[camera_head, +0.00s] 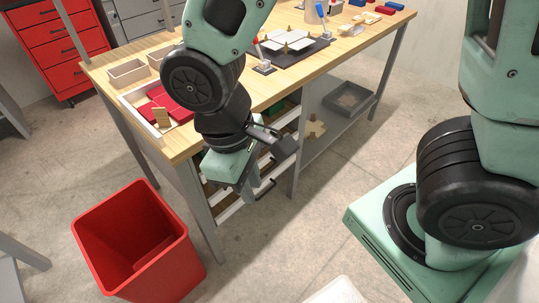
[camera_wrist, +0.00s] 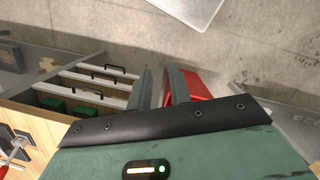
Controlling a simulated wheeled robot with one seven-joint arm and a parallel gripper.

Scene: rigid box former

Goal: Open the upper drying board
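Several drying boards with white front rails and black handles sit stacked under the bench. In the wrist view, where the bench top lies toward the bottom, the upper board (camera_wrist: 72,94) is nearest the bench top, with green blocks (camera_wrist: 85,112) by it. All the boards there look pushed in. In the head view the upper board's rail (camera_head: 289,122) shows partly behind my arm. My gripper (camera_wrist: 161,80) is open and empty, its fingers apart, to the right of the handles in the wrist view. In the head view my gripper (camera_head: 280,143) is in front of the rack.
A red bin (camera_head: 138,245) stands on the floor left of the rack; it also shows beyond my fingers in the wrist view (camera_wrist: 203,84). The bench leg (camera_head: 200,210) stands beside the boards.

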